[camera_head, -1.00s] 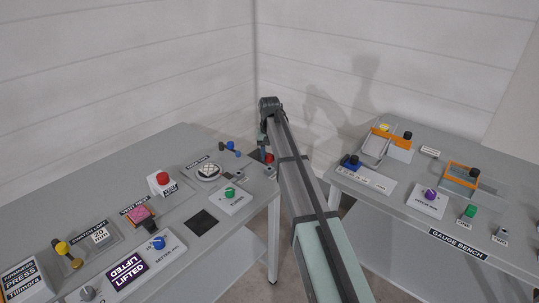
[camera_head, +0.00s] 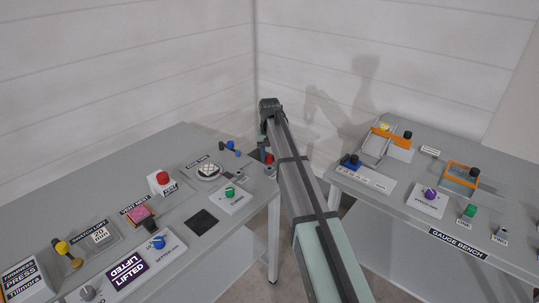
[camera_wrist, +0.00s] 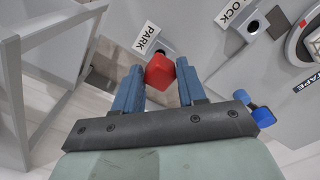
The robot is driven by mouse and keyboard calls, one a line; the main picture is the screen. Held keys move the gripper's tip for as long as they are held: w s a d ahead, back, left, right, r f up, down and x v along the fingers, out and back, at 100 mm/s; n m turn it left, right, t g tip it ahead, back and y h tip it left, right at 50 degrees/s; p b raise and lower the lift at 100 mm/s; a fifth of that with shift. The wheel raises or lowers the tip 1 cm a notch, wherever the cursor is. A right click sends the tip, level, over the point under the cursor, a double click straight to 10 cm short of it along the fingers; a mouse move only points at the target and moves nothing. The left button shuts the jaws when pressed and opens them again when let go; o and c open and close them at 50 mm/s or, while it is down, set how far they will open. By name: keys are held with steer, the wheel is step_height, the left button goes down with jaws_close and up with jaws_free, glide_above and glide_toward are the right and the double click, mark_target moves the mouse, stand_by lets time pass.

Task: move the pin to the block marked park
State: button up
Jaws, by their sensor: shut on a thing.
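The pin has a red head (camera_wrist: 160,72), which sits between the two blue fingers of my gripper (camera_wrist: 157,82) in the wrist view. My gripper is shut on it. The block marked park shows by its white PARK label (camera_wrist: 146,38), just beyond the red head, which partly covers the block. The pin's shaft is hidden, so I cannot tell whether it is in the block. The block by the LOCK label (camera_wrist: 235,12) has an open dark hole (camera_wrist: 254,27). In the head view the red head (camera_head: 269,159) shows at the left bench's right end, partly behind my arm.
A blue-ended lever (camera_head: 230,148) and a round dial (camera_head: 208,170) stand near the blocks on the left bench (camera_head: 215,255). A green knob (camera_head: 229,191) is closer to the front. The gauge bench (camera_head: 400,200) stands right, across a gap.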

mark_target(270, 156)
steer(key=shift+f, duration=1.3)
steer(key=o, duration=1.2)
steer(key=shift+o, duration=0.2)
steer(key=shift+r, duration=0.1)
step_height(270, 156, up, 14)
steer(key=shift+f, duration=0.2)
